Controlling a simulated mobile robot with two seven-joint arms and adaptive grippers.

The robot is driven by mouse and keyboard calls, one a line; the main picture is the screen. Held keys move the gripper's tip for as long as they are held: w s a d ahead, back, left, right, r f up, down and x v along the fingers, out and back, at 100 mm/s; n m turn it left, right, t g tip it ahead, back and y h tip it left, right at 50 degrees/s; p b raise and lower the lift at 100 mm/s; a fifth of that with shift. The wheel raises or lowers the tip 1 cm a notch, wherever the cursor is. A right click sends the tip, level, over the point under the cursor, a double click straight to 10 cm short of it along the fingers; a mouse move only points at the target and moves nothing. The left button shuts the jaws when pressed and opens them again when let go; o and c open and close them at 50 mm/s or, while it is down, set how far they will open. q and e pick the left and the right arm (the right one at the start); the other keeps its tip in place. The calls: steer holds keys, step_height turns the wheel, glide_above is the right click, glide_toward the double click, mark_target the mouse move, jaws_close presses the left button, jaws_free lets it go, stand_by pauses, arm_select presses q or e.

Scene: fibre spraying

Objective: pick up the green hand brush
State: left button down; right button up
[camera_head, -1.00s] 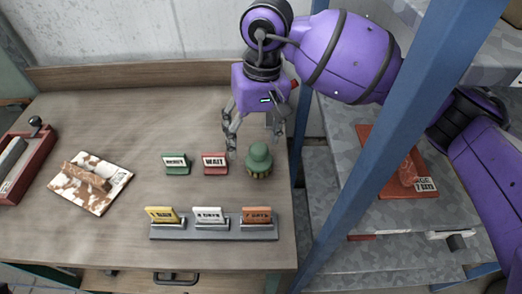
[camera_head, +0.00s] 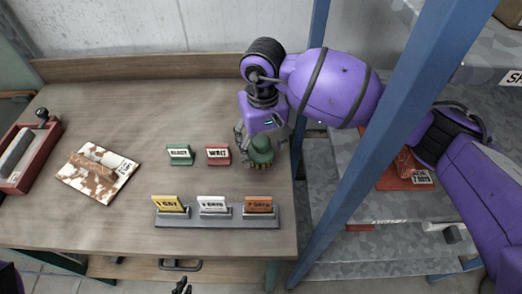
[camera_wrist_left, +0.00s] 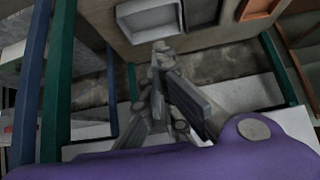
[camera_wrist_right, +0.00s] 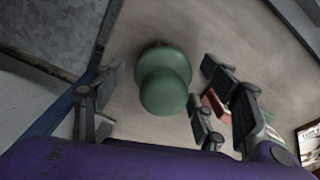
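The green hand brush (camera_head: 262,150) stands upright on the wooden table near its right edge, rounded green top up, tan bristles below. My right gripper (camera_head: 257,138) is low behind it, fingers pointing down towards it. In the right wrist view the brush (camera_wrist_right: 163,80) shows between the spread fingers of the open right gripper (camera_wrist_right: 160,90), apart from both as far as I can see. My left gripper (camera_wrist_left: 160,72) shows in the left wrist view with its fingers together and nothing between them, below the table front; its tip shows at the bottom of the head view.
Close left of the brush stand a red WAIT sign (camera_head: 217,155) and a green sign (camera_head: 180,154). A grey rack (camera_head: 225,221) with yellow, white and orange cards lies in front. A blue post (camera_head: 345,160) and shelves are right. A brown-and-white board (camera_head: 97,172) lies left.

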steer(key=c, duration=1.2)
steer(key=shift+r, duration=0.15)
steer(key=shift+r, duration=0.7)
steer(key=shift+s+a+r+b, duration=0.35)
steer(key=shift+s+a+r, duration=1.1)
steer(key=shift+s+r, duration=0.45)
steer(key=shift+s+a+r+b, duration=0.35)
steer(key=shift+s+a+r, duration=1.05)
steer(key=shift+s+r, duration=0.45)
steer(key=shift+s+a+r+b, duration=0.35)
steer(key=shift+s+a+r, duration=1.1)
steer(key=shift+s+r, duration=0.45)
steer(key=shift+w, duration=0.1)
